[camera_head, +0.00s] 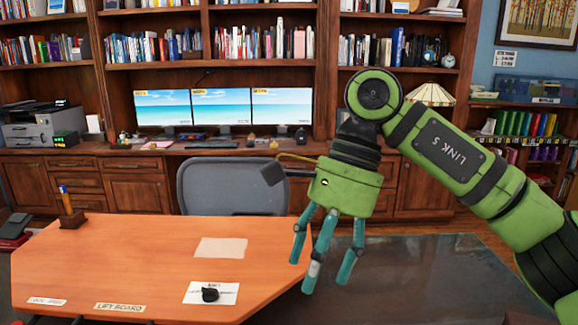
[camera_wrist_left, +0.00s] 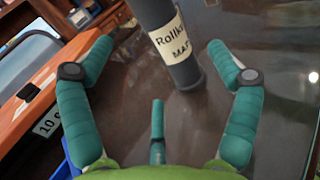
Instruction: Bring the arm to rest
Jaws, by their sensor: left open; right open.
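My right gripper (camera_head: 318,278) hangs fingers-down from the green arm (camera_head: 440,145) that comes in from the right in the head view. Its teal fingers are apart with nothing between them, in front of the orange desk (camera_head: 150,255) and the dark tabletop (camera_head: 400,265). My left gripper (camera_wrist_left: 160,43) shows only in the left wrist view, with its teal fingers spread wide. A dark cylinder (camera_wrist_left: 186,75) with a cream label stands on a dark glossy surface between and beyond these fingers. I see no finger closed on it. Its top is cut off.
A grey chair (camera_head: 232,187) stands behind the desk. A pen holder (camera_head: 72,218), a blank paper (camera_head: 221,247) and a black knob on a white card (camera_head: 210,294) are on the desk. Bookcases with three monitors fill the back. A blue edge shows at lower left in the wrist view.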

